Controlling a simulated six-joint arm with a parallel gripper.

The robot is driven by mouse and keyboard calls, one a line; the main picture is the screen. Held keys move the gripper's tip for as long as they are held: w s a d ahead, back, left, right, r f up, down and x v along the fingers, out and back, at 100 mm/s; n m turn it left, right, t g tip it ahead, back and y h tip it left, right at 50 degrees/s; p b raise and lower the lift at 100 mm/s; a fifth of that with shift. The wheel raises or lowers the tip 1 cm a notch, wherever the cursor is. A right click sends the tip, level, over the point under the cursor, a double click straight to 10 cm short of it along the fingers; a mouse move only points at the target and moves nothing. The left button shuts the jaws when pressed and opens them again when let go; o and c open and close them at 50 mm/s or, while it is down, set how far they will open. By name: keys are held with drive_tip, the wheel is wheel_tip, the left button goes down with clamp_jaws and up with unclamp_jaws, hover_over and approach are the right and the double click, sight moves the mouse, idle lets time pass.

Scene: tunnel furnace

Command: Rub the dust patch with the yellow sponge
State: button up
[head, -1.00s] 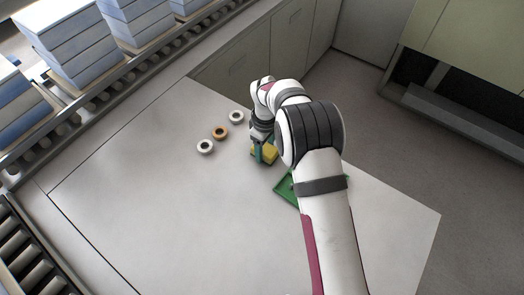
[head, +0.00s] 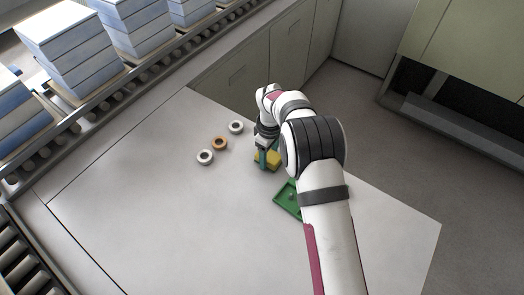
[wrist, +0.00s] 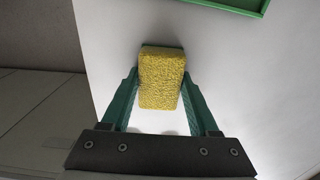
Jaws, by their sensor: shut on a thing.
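The yellow sponge (wrist: 161,80) is between the green fingers of my gripper (wrist: 161,84) in the wrist view. My gripper is shut on it, with a finger against each side. In the head view the sponge (head: 267,159) shows at the end of my arm, low over or on the white table; whether it touches the surface I cannot tell. My gripper (head: 268,155) is partly hidden by the wrist there. No dust patch can be made out in either view.
A green tray (head: 287,207) lies on the table (head: 150,200), partly behind my arm; its edge (wrist: 240,8) shows in the wrist view. Two white rings (head: 205,157) and an orange ring (head: 220,143) lie left of the gripper. The table's left part is clear.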

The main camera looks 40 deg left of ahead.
drive_tip(key=shift+d+r, duration=0.15)
drive_tip(key=shift+r, duration=3.9)
drive_tip(key=shift+d+r, duration=0.1)
drive_tip(key=w+d+r+m, duration=0.2)
drive_tip(key=d+r+m, duration=0.35)
drive_tip(key=d, duration=0.45)
drive_tip(key=w+d+r+m, duration=0.2)
drive_tip(key=d+r+m, duration=0.2)
drive_tip(key=d+r, duration=0.4)
drive_tip(key=s+d+r+m, duration=0.3)
drive_tip(key=d+m, duration=0.1)
drive_tip(key=d, duration=0.4)
drive_tip(key=s+d+r+m, duration=0.3)
drive_tip(key=d+m, duration=0.1)
drive_tip(key=d, duration=0.5)
drive_tip(key=shift+s+d+r, duration=0.2)
drive_tip(key=shift+s+r, duration=0.05)
drive_tip(key=shift+r, duration=0.05)
drive_tip(key=shift+a+m, duration=0.15)
drive_tip(key=shift+m, duration=0.1)
